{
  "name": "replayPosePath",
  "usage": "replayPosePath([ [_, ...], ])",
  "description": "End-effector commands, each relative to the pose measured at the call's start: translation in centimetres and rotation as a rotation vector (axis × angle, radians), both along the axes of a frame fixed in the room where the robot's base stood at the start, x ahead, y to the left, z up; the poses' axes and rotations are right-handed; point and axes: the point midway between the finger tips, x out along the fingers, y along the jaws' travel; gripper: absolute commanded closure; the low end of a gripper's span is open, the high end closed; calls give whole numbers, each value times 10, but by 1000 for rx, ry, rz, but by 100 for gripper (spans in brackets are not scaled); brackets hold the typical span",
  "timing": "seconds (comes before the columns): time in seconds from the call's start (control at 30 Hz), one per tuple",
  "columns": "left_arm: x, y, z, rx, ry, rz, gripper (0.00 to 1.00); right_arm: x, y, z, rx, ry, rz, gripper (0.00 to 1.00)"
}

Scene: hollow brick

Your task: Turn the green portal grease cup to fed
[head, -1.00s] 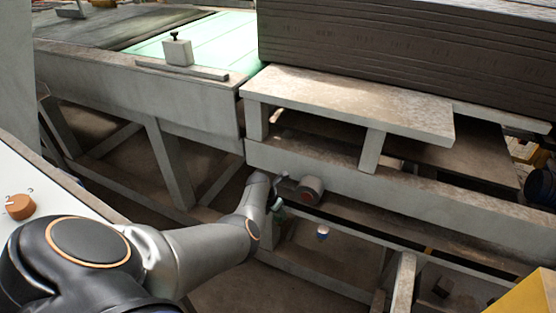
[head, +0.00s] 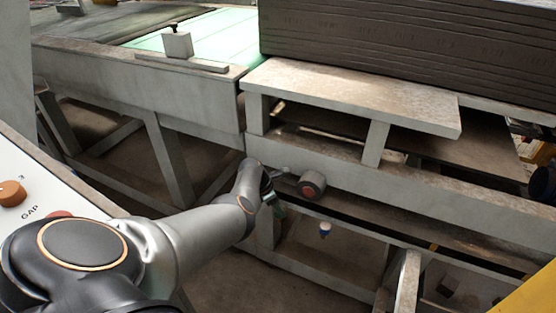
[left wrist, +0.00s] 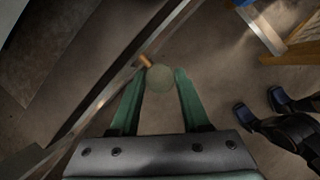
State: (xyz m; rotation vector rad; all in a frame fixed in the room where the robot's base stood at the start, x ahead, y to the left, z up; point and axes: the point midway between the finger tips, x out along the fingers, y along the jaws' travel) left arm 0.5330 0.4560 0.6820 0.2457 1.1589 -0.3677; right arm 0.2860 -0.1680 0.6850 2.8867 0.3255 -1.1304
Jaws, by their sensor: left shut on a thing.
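My left gripper (head: 270,196) reaches in to the lower rail of the grey machine frame. In the left wrist view its two green fingers (left wrist: 160,82) stand either side of a round, dull green grease cup (left wrist: 160,87), and they are shut on it. A short brass-coloured stem (left wrist: 146,61) shows at the cup's upper left, beside a long metal rail (left wrist: 100,104). In the head view the gripper and wrist hide most of the cup, and I cannot read its fed mark. My right gripper is not in view.
A grey shelf (head: 350,95) overhangs above. A control panel with an orange knob (head: 12,193) stands at the left.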

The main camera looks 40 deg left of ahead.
Motion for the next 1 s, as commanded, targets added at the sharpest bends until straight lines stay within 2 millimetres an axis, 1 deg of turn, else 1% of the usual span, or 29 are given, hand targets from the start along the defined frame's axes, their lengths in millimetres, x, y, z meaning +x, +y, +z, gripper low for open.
replayPosePath([
  [0.27, -2, -1, -2, 0, 7, -3, 100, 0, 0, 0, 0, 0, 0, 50],
  [0.3, -2, -1, -2, 0, 7, -3, 52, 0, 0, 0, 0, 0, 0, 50],
  [0.53, -1, 0, -1, 0, 3, -1, 26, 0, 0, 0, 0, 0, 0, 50],
  [0.57, -1, 0, -1, 0, 3, -1, 24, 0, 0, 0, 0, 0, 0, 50],
  [0.83, -1, 0, 1, 0, 2, 1, 24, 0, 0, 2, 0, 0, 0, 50],
  [0.93, -3, 1, 9, 0, 1, 2, 24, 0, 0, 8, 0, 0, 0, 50],
  [1.0, -5, 3, 17, 1, 1, 2, 24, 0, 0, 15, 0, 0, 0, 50],
])
